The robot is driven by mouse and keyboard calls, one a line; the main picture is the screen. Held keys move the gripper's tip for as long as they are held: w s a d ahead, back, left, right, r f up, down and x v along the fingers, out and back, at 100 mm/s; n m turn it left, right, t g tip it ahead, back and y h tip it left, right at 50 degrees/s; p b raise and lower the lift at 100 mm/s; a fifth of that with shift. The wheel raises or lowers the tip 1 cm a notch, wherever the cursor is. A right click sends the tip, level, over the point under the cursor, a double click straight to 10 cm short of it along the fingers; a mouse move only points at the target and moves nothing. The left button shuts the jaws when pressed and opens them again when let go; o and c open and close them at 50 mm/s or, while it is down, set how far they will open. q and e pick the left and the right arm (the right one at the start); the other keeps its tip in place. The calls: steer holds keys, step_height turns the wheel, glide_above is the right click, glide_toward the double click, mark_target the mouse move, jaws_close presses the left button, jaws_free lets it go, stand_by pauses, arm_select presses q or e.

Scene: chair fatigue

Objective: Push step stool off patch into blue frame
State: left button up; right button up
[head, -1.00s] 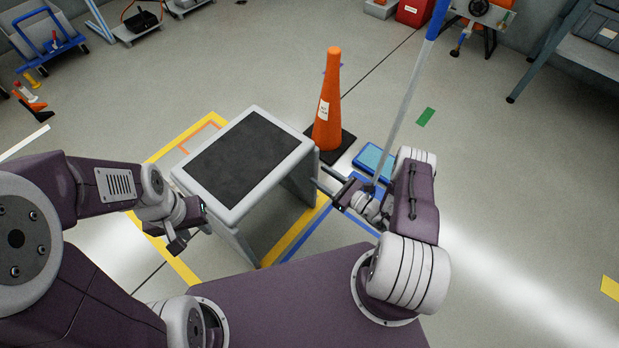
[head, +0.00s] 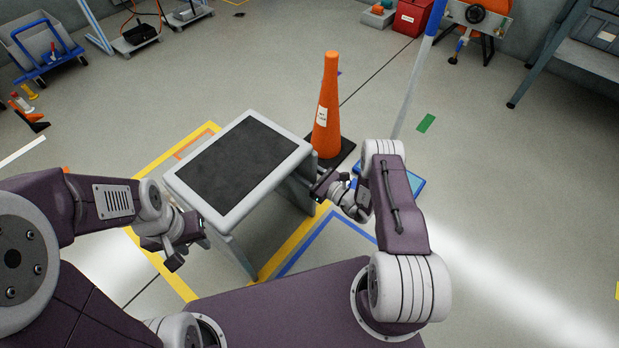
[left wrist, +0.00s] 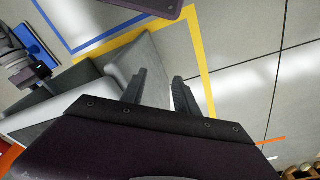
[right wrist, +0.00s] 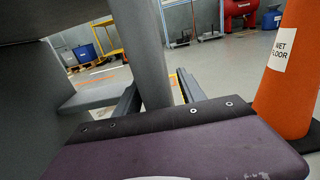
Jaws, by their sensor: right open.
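The step stool (head: 240,168), with a dark top and pale grey rim, stands inside the yellow-outlined patch (head: 144,246). The blue frame (head: 308,242) is taped on the floor to its right, partly hidden by my right arm and body. My left gripper (head: 176,254) is at the stool's near left side. In the left wrist view its fingers (left wrist: 163,92) are apart, with the stool's pale side beyond them. My right gripper (head: 316,184) is at the stool's right side. In the right wrist view its open fingers (right wrist: 160,95) straddle a stool leg (right wrist: 142,50); contact is unclear.
An orange wet floor cone (head: 327,110) on a black base stands just behind the stool's right side. A pole (head: 412,95) rises behind that arm.

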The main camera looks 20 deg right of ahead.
steer(key=shift+w+a, duration=0.15)
steer(key=shift+w, duration=0.05)
jaws_close()
stand_by(1.4)
